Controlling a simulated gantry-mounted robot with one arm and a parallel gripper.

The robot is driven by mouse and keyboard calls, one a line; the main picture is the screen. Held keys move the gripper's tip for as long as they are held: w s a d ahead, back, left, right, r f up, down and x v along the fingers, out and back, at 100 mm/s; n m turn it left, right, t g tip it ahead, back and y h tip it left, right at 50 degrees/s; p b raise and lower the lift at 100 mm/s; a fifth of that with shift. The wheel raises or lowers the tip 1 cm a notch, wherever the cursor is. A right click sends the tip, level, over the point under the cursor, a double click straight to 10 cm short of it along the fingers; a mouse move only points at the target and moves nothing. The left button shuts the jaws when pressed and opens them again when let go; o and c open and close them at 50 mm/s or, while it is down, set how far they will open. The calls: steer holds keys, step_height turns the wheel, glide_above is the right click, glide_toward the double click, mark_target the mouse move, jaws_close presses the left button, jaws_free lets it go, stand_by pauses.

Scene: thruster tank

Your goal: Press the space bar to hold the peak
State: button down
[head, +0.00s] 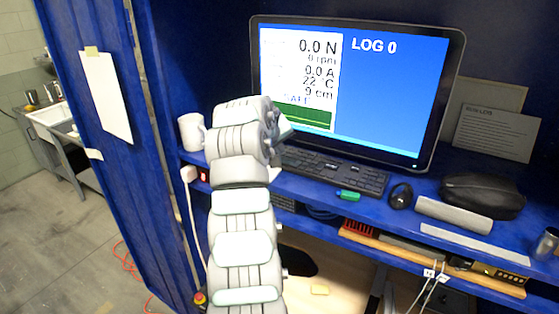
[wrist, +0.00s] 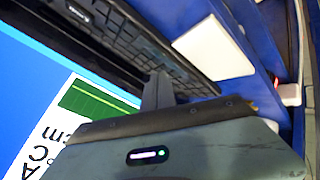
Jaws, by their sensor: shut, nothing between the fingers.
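The black keyboard (head: 335,170) lies on the blue desk in front of the monitor, and its left end is hidden behind my arm. It also shows in the wrist view (wrist: 130,38). I cannot make out the space bar among the keys. The monitor (head: 397,100) shows 0.0 N, 0 rpm, 0.0 A, 22 °C, 9 cm, a green graph and "LOG 0". My gripper is mostly hidden behind my wrist in the head view. In the wrist view my gripper's dark fingers (wrist: 158,88) are shut and empty, pointing toward the keyboard's edge. Contact cannot be told.
A white mug (head: 191,131) stands left of my arm. A green object (head: 348,195), the mouse (head: 400,195), a grey cylinder (head: 453,215) and a black pouch (head: 482,196) are to the right of my arm. A flat white item (wrist: 213,45) lies beside the keyboard in the wrist view.

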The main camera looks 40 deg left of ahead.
step_height(320, 180, up, 5)
steer(key=shift+f+p, duration=0.1)
steer(key=shift+p, duration=0.65)
stand_by(0.7)
